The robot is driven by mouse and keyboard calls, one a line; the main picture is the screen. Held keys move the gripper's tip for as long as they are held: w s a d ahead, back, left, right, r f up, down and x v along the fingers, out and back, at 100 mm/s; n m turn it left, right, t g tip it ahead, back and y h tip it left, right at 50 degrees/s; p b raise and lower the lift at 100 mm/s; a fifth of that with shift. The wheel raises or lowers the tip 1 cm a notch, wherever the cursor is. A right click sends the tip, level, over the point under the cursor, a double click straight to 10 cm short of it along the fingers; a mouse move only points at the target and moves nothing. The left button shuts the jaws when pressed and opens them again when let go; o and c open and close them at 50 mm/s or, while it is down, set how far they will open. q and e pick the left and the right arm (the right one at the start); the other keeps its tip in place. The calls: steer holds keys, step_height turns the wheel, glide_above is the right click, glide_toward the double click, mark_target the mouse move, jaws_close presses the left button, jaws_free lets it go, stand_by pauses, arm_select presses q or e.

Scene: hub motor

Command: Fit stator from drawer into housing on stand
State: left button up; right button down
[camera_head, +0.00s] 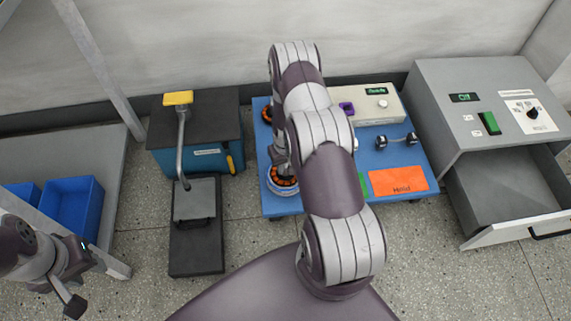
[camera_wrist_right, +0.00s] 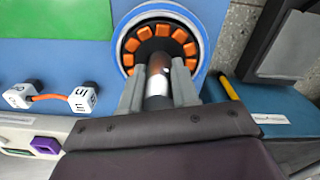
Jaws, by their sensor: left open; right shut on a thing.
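The stator (camera_head: 285,181), a dark ring with orange coils, is at the left front of the blue table. In the right wrist view the stator (camera_wrist_right: 160,38) lies inside the pale rim of the round housing (camera_wrist_right: 124,38). Whether it is fully seated I cannot tell. My right gripper (camera_wrist_right: 158,75) is shut on the stator's metal shaft, above the coils. In the head view my arm partly hides that gripper. My left gripper (camera_head: 79,275) is open and empty at the lower left, far from the table. The open drawer (camera_head: 502,185) at the right looks empty where visible.
A second orange-and-dark ring (camera_head: 266,113) shows behind my right arm. The table also holds an orange mat (camera_head: 398,181), white cubes joined by a cable (camera_head: 397,141), and a white box (camera_head: 375,106). A yellow-handled lever press (camera_head: 180,99) stands left. Blue bins (camera_head: 73,207) are further left.

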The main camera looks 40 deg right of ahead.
steer(key=shift+f+b, duration=0.35)
steer(key=shift+f, duration=0.15)
steer(key=shift+f, duration=0.15)
stand_by(1.0)
steer(key=c, duration=0.8)
jaws_free()
steer(key=shift+o, duration=0.2)
step_height(320, 180, up, 13)
steer(key=p, duration=0.6)
steer(key=shift+f+p, duration=0.15)
steer(key=shift+p, duration=0.15)
